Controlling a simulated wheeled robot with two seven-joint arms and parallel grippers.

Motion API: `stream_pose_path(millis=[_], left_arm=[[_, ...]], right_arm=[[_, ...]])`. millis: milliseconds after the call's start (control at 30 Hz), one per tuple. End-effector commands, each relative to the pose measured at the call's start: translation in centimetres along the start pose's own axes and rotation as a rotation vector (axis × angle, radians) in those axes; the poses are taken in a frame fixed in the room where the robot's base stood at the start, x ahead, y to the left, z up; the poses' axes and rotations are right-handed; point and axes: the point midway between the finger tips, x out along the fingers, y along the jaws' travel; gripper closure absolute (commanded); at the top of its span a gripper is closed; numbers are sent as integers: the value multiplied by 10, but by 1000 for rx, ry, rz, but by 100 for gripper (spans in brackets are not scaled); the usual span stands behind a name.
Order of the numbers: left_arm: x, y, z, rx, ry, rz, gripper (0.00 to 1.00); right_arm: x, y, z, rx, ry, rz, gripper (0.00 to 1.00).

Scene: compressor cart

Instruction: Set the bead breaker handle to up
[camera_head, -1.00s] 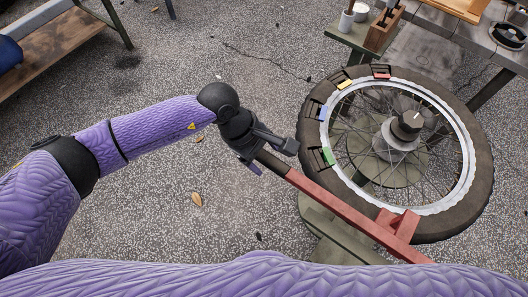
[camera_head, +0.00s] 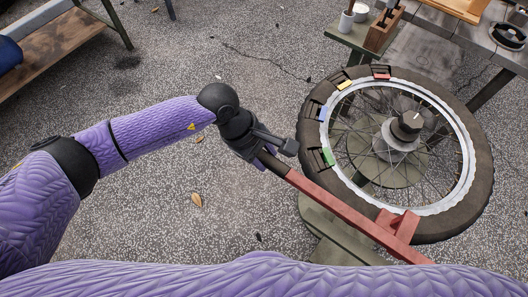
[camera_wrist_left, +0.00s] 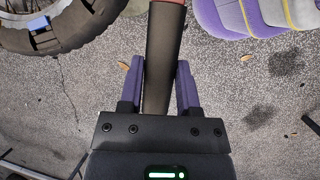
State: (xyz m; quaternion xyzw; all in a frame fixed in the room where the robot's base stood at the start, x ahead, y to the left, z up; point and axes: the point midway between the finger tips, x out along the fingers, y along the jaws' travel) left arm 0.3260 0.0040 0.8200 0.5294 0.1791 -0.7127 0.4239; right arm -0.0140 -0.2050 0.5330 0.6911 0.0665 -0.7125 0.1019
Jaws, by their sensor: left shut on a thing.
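The bead breaker handle is a long red bar (camera_head: 345,209) with a dark grip at its far-left end. It slopes from a red bracket (camera_head: 400,226) at lower right up to my left gripper (camera_head: 275,151). In the left wrist view the dark grip (camera_wrist_left: 162,60) runs between the two purple fingers of my left gripper (camera_wrist_left: 160,75), which is shut on it. The wheel with its tire (camera_head: 481,185) lies flat beside the handle. My right gripper is not in view.
Coloured clips, such as a green one (camera_head: 328,157), sit along the wheel's rim. A green stand (camera_head: 330,222) is below the wheel. A workbench is at upper right and a wooden shelf (camera_head: 75,40) at upper left. Bare asphalt lies between.

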Motion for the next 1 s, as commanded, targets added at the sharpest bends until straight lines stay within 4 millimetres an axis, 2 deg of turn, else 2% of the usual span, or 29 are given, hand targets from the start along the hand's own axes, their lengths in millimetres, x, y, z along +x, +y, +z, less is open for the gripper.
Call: stream_pose_path(millis=[367, 700, 867, 1000], left_arm=[[-1, 1, 0, 0, 0, 2, 100], [-4, 1, 1, 2, 4, 2, 100], [-28, 7, 8, 11, 46, 1, 100], [-67, 15, 21, 28, 123, -2, 100]], right_arm=[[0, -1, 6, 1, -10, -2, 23], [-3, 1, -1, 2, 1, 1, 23], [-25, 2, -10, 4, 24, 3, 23], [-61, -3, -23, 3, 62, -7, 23]])
